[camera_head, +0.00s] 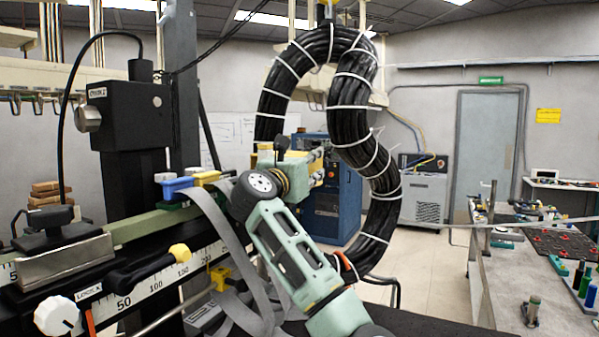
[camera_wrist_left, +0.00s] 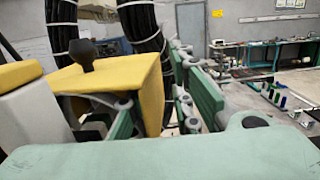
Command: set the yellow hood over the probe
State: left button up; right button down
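The yellow hood (camera_wrist_left: 120,72) is a boxy piece with a black knob on top, large at the left of the left wrist view. In the head view a pale yellow body (camera_head: 266,160) with a black knob sits just beyond my left wrist, near the hanging cable loop. My left gripper (camera_wrist_left: 165,108) is right beside the hood, its green finger pads close to the hood's near and right faces. Whether they touch or grip it I cannot tell. I cannot pick out the probe. My right gripper is not in view.
A thick black cable loop (camera_head: 385,190) with white ties hangs close behind my left arm. A rail with a scale (camera_head: 150,283), small blue and yellow blocks (camera_head: 185,185) and a grey strap (camera_head: 225,225) lie left. A workbench (camera_head: 515,275) with tools stands right, beyond open floor.

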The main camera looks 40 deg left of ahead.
pick_arm(q)
jog(key=r+v, duration=0.1)
jog(key=v, duration=0.8)
jog(key=shift+s+f, duration=0.4)
jog(key=shift+f, duration=0.05)
